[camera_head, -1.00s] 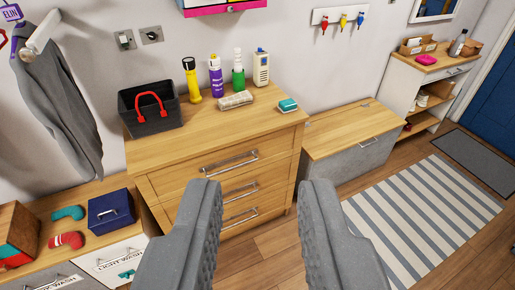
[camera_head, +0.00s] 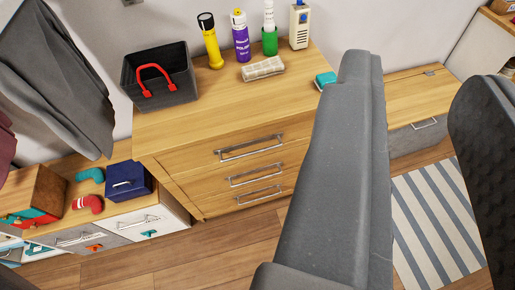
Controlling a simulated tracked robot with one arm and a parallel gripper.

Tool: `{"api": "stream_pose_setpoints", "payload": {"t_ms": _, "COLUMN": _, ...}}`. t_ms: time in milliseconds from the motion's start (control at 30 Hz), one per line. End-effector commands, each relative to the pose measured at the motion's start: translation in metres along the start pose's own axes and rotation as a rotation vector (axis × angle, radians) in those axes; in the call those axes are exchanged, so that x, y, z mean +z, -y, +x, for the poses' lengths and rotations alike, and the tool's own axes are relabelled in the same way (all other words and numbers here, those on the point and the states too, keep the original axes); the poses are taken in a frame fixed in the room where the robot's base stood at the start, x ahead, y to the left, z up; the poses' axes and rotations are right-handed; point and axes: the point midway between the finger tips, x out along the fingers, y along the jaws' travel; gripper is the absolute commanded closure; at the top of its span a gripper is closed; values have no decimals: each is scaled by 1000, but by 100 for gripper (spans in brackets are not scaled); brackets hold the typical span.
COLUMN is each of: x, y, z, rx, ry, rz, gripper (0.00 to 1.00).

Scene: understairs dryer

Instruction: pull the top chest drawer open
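The wooden chest (camera_head: 165,150) stands left of centre with three drawers, all closed. The top drawer (camera_head: 205,152) has a metal bar handle (camera_head: 248,147) on its front. Two more bar handles show below it, on the middle drawer (camera_head: 255,175) and the bottom drawer (camera_head: 258,195). My gripper (camera_head: 425,90) is open and empty, with its two grey fingers wide apart at the right. Its left finger stands to the right of the handles in the picture, covers the chest's right side and appears clear of the handles.
A low bench (camera_head: 415,95) and striped rug (camera_head: 432,215) are right. Floor in front is clear.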

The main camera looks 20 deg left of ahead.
Motion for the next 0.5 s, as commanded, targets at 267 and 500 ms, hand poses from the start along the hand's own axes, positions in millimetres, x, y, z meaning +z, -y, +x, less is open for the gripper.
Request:
{"api": "stream_pose_setpoints", "payload": {"t_ms": 267, "x": 9, "y": -3, "z": 23, "rx": 0, "ry": 5, "rz": 32, "gripper": 76}}
{"api": "stream_pose_setpoints", "payload": {"t_ms": 500, "x": 66, "y": -14, "z": 131, "rx": -10, "ry": 25, "rz": 194, "gripper": 76}}
